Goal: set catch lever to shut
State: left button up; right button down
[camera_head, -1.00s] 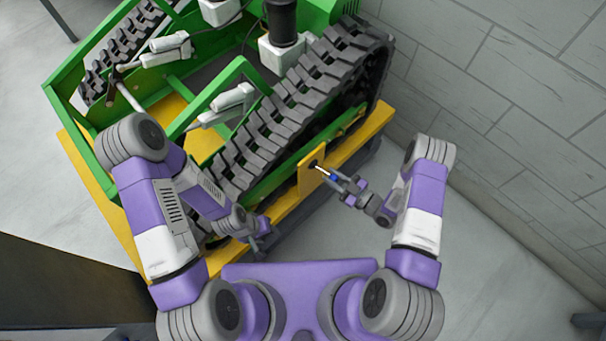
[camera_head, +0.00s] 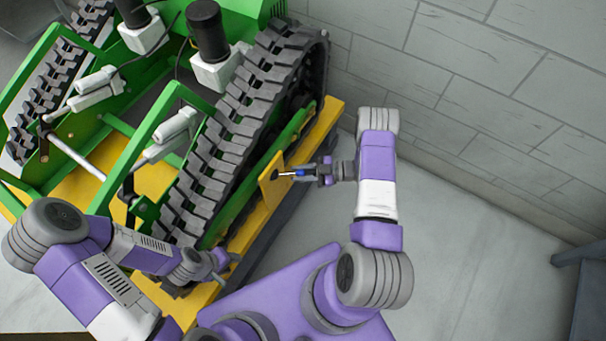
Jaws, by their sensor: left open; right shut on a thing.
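The catch lever (camera_head: 286,174) is a thin light rod with a blue part, set on a dark round pivot on a yellow plate (camera_head: 268,190) at the side of the tracked carrier. My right gripper (camera_head: 306,173) is shut on the lever near its blue part, reaching in from the right. The lever points right, away from the pivot, about level in the picture. The fingers hide part of it. My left gripper (camera_head: 227,268) is open and empty, low beside the yellow base, apart from the lever.
The green carrier's black rubber track (camera_head: 235,125) runs beside the plate. A yellow base edge (camera_head: 325,120) borders it. A grey brick wall (camera_head: 480,90) stands behind and right. The floor (camera_head: 460,250) at right is clear. A dark blue-grey object (camera_head: 585,270) stands at the right edge.

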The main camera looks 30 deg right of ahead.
jog(key=shift+d+f, duration=0.15)
jog(key=shift+d, duration=0.05)
jog(key=c, duration=0.9)
grip_release()
jog(key=shift+a, duration=0.1)
jog(key=shift+p+v, duration=0.6)
jog(key=shift+v, duration=3.25)
